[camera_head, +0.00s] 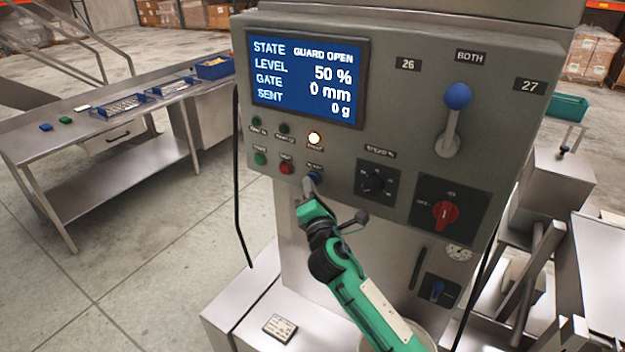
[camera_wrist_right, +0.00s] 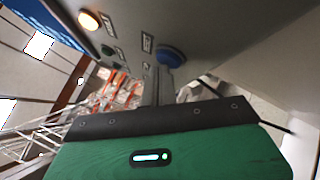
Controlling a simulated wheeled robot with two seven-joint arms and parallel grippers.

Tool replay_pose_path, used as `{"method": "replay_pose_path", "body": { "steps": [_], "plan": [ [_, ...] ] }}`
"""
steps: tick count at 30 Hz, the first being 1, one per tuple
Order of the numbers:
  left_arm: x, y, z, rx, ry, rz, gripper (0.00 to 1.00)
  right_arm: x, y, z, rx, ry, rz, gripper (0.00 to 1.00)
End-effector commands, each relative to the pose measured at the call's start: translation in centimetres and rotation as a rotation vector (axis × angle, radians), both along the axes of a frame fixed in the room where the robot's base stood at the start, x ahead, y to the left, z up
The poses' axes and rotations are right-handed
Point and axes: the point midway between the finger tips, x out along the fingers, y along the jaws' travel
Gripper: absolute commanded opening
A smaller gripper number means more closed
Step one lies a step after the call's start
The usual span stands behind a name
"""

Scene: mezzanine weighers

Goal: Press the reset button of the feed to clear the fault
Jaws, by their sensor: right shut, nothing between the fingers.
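The feed's grey control panel (camera_head: 400,110) fills the middle of the head view. Its low button row has a green button (camera_head: 260,159), a red button (camera_head: 285,168) and a blue button (camera_head: 316,176); their small labels are too blurred to read surely. My right gripper (camera_head: 308,185) is shut and empty, its fingertips right at the blue button. The right wrist view also shows the blue button (camera_wrist_right: 171,56) just beyond the fingertips (camera_wrist_right: 158,72); I cannot tell whether they touch it. The screen (camera_head: 306,78) reads STATE GUARD OPEN, LEVEL 50 %, GATE 0 mm, SENT 0 g. My left gripper is out of view.
An amber lamp (camera_head: 314,138) is lit above the blue button; two lamps beside it are dark. A black knob (camera_head: 376,182), a red rotary switch (camera_head: 445,214) and a blue-knobbed lever (camera_head: 453,120) sit to the right. A steel table (camera_head: 95,140) with blue trays stands at left.

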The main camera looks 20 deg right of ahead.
Motion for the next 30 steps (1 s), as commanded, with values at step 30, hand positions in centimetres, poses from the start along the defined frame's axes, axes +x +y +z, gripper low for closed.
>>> {"method": "replay_pose_path", "body": {
  "steps": [30],
  "plan": [
    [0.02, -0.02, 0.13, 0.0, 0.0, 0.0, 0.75, -0.33, 0.44, -0.07, 0.002, 0.001, 0.001, 0.0]
  ]
}}
